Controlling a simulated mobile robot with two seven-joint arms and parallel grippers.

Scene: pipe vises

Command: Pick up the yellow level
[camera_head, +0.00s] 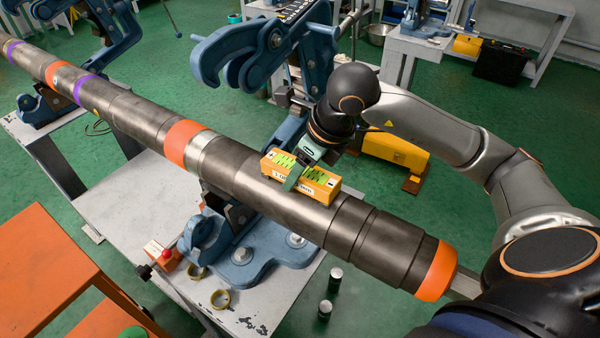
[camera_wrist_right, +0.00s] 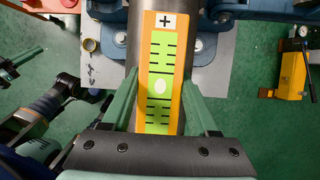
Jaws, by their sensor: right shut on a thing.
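The yellow level (camera_head: 300,178) has bright green windows and lies along the top of the dark pipe (camera_head: 240,170), near its orange-banded right end. I cannot tell whether it touches the pipe or is slightly lifted. My right gripper (camera_head: 296,174) comes down from above and is shut on the level's middle. In the right wrist view the level (camera_wrist_right: 162,70) runs lengthwise between the two green fingers, with a plus mark at its far end. My left gripper (camera_wrist_right: 12,66) seems to show at that view's left edge, small and cut off; its jaw state is unclear.
The pipe rests in blue vises, one with its raised jaw (camera_head: 245,55) just behind the level. An orange table (camera_head: 40,265) stands front left. A yellow tool (camera_head: 395,150) is behind.

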